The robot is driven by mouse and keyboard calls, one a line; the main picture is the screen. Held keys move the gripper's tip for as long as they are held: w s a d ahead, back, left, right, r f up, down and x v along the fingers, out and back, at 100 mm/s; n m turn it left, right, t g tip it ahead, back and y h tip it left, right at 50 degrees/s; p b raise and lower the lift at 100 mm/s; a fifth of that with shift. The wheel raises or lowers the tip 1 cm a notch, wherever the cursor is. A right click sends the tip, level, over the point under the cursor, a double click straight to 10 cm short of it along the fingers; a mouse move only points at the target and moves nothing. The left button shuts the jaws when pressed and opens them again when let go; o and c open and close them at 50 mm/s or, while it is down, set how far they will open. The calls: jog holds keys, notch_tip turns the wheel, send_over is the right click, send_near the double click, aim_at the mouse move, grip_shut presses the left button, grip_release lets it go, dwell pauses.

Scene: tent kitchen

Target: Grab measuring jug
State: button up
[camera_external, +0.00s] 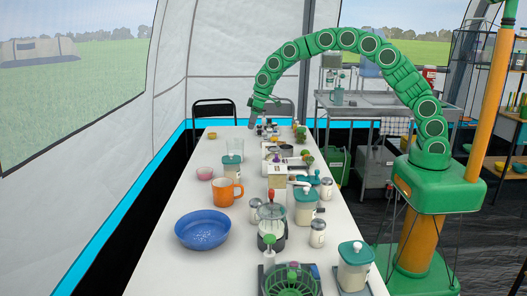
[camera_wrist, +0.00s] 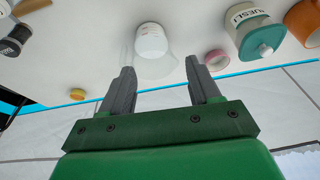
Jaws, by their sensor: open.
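My gripper (camera_wrist: 160,82) is open and empty in the wrist view, its two grey fingers spread apart. Just beyond the fingertips is a faint see-through vessel (camera_wrist: 172,66), which looks like the measuring jug; its outline is hard to make out. A white round container (camera_wrist: 151,40) shows inside or behind it; I cannot tell which. In the external view my gripper (camera_external: 254,121) hangs low over the far part of the white table (camera_external: 180,273), pointing down.
A muesli jar (camera_wrist: 249,29), a pink bowl (camera_wrist: 216,60) and an orange mug (camera_wrist: 304,20) lie to the right in the wrist view. A yellow item (camera_wrist: 77,95) is at left. A blue bowl (camera_external: 202,230) and several jars crowd the nearer table.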

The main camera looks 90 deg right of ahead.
send_near(236, 142)
notch_tip(236, 142, down, 3)
jog(key=shift+w+d+r+t+h, duration=0.1)
jog(key=shift+w+d+t+h, duration=0.1)
jog(key=shift+t+h, duration=0.15)
jog(key=shift+x, duration=1.3)
jog(key=shift+d+x, duration=0.15)
jog(key=shift+x, duration=0.85)
jog(key=shift+d+x, duration=0.2)
jog(key=shift+x, duration=0.8)
jog(key=shift+f, duration=0.6)
jog(key=shift+w, duration=0.1)
jog(key=shift+c, duration=0.2)
jog(key=shift+r, duration=0.1)
grip_shut()
